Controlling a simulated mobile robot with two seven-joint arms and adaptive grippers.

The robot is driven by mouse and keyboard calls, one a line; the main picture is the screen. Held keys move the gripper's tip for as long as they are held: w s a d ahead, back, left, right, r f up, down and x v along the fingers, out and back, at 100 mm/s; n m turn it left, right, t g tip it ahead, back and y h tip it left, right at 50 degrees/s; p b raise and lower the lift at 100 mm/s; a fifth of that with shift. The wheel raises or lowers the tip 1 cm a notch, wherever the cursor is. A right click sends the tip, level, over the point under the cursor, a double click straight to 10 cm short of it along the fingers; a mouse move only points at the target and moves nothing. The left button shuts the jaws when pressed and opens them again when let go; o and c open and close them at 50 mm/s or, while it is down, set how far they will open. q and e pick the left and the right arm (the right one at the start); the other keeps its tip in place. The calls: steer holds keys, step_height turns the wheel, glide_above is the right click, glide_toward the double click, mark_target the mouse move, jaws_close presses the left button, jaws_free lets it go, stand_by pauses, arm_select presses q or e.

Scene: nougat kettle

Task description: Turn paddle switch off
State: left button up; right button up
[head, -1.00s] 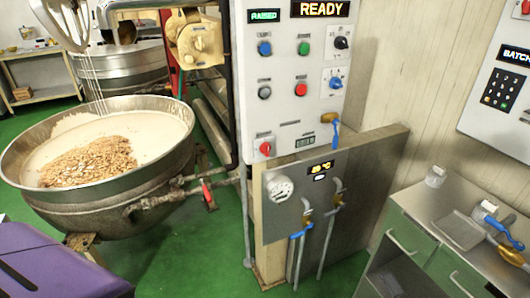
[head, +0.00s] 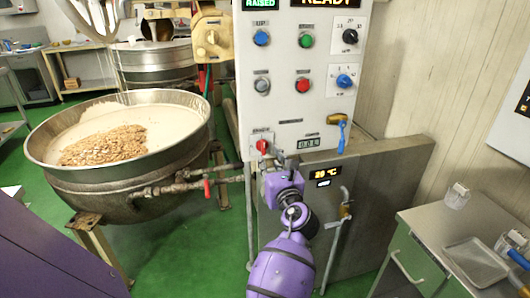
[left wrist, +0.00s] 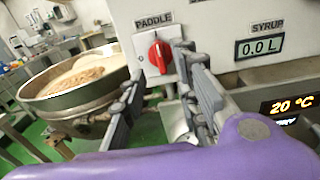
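The paddle switch is a red rotary knob (head: 263,146) at the lower left of the white control panel (head: 325,85). In the left wrist view the same red knob (left wrist: 159,56) sits on a small plate under the label PADDLE, its grip standing roughly upright. My left gripper (left wrist: 157,70) is open, its fingers spread left and right just in front of the knob. I cannot tell whether either finger touches it. In the head view my left gripper (head: 270,163) is just below the knob and its fingers are hard to make out. My right gripper is not in view.
The kettle (head: 60,165) with nougat and nuts stands left of the panel. Other knobs and buttons, such as a grey button (head: 262,86), sit above the switch. A syrup display (left wrist: 262,47) is to its right. A steel cabinet with pipes (head: 375,210) is below right.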

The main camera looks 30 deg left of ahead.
mark_target(264, 150)
arm_select(q)
steer(key=x, duration=0.6)
steer(key=shift+w+a, duration=0.2)
steer(key=shift+w, duration=0.05)
jaws_close()
